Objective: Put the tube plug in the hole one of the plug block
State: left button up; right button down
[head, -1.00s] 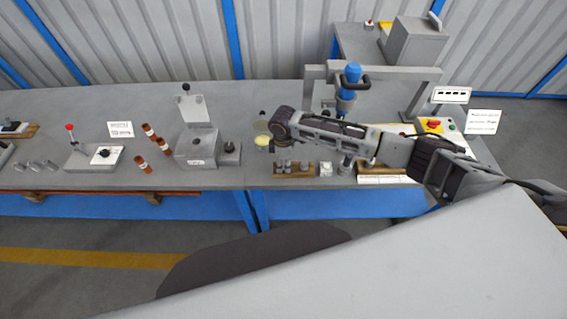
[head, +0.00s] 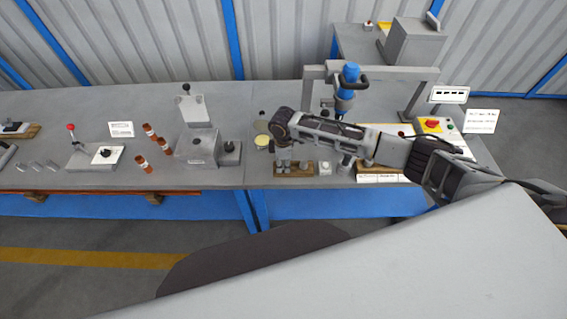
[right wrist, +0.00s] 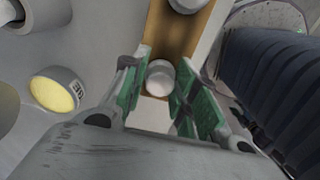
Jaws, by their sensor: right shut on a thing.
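My right gripper (right wrist: 160,82) points down with its green-padded fingers on either side of a pale grey cylindrical plug (right wrist: 158,74), which I take for the tube plug. It is shut on this plug. In the head view the right gripper (head: 284,153) is over a small wooden block (head: 293,174) at the bench's front edge, which may be the plug block. The wooden block (right wrist: 172,30) lies under the plug in the wrist view, with another grey cylinder (right wrist: 189,3) on it. The plug's lower end and hole one are hidden. My left gripper is out of view.
A yellow-topped round container (right wrist: 55,93) stands left of the gripper. A small white block (head: 325,168) is right of the wooden block. A grey lidded fixture (head: 198,147) and brown tubes (head: 143,163) stand farther left. A blue-headed press (head: 349,80) is behind my arm.

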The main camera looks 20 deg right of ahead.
aim_at(283, 162)
jog(key=c, duration=1.2)
grip_release()
jog(key=shift+s+f, duration=0.4)
jog(key=shift+f, duration=0.3)
jog(key=shift+o, duration=0.4)
jog(key=shift+w+f, duration=0.1)
jog(key=shift+w, duration=0.05)
notch_tip(283, 162, up, 14)
jog(key=shift+w+b, duration=0.25)
jog(key=shift+b, duration=0.2)
jog(key=shift+f, duration=0.1)
